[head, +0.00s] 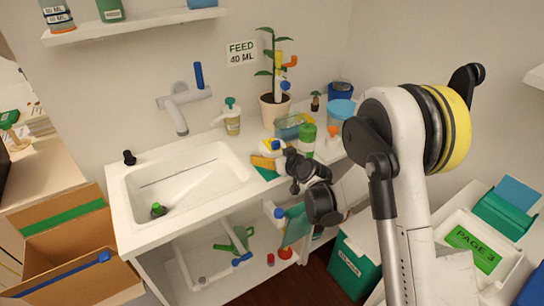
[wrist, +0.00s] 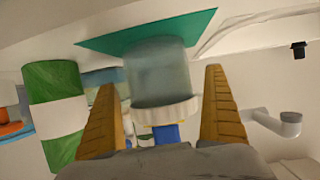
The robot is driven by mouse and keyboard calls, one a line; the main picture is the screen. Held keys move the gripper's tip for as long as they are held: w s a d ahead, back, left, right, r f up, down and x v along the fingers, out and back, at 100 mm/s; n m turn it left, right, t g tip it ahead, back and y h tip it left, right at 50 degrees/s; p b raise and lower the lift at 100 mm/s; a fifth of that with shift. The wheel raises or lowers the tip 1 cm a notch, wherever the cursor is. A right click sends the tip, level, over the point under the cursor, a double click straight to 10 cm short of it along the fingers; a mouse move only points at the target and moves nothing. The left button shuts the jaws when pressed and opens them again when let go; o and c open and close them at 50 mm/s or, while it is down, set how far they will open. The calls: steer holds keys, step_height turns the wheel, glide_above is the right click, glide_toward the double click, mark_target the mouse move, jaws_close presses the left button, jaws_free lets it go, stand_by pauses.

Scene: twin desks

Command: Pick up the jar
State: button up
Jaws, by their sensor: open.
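The jar (wrist: 157,75) is blue-grey and see-through, with a pale lid rim and a blue piece on top. It appears upside down in the wrist view, its base against a teal mat (wrist: 110,38). My gripper (wrist: 163,100) is open, with one orange-brown finger on each side of the jar and visible gaps to both. In the head view my gripper (head: 263,163) is low at the right end of the sink counter. Only the jar's blue, white and yellow top (head: 271,146) seems to show there; its body is hidden behind the fingers.
A green bottle with a white band (wrist: 54,112) stands close beside one finger; it also shows in the head view (head: 307,138). A potted plant (head: 274,108), a soap pump bottle (head: 232,120) and a blue-lidded container (head: 341,110) stand nearby. The sink (head: 185,180) is left.

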steer(key=shift+c, duration=0.3)
steer(key=c, duration=1.5)
steer(key=shift+r, duration=0.1)
steer(key=shift+r+p, duration=0.45)
steer(key=shift+r, duration=0.15)
step_height(320, 180, up, 3)
steer(key=shift+f+p, duration=0.15)
steer(key=shift+p, duration=0.6)
steer(key=s+d+r+p, duration=0.4)
steer(key=d+r, duration=0.3)
steer(key=d, duration=0.4)
steer(key=s+d+r+m+h, duration=0.1)
steer(key=s+d+r, duration=0.1)
steer(key=s+d, duration=0.1)
steer(key=s+d+r+h, duration=0.1)
steer(key=s+d+r, duration=0.2)
steer(key=s, duration=0.3)
steer(key=s+d+r+m+t, duration=0.1)
steer(key=s+d+r, duration=0.2)
steer(key=s+d, duration=0.1)
steer(key=shift+s+d+m+h, duration=0.3)
steer(key=shift+s+h, duration=0.1)
steer(key=shift+s, duration=0.3)
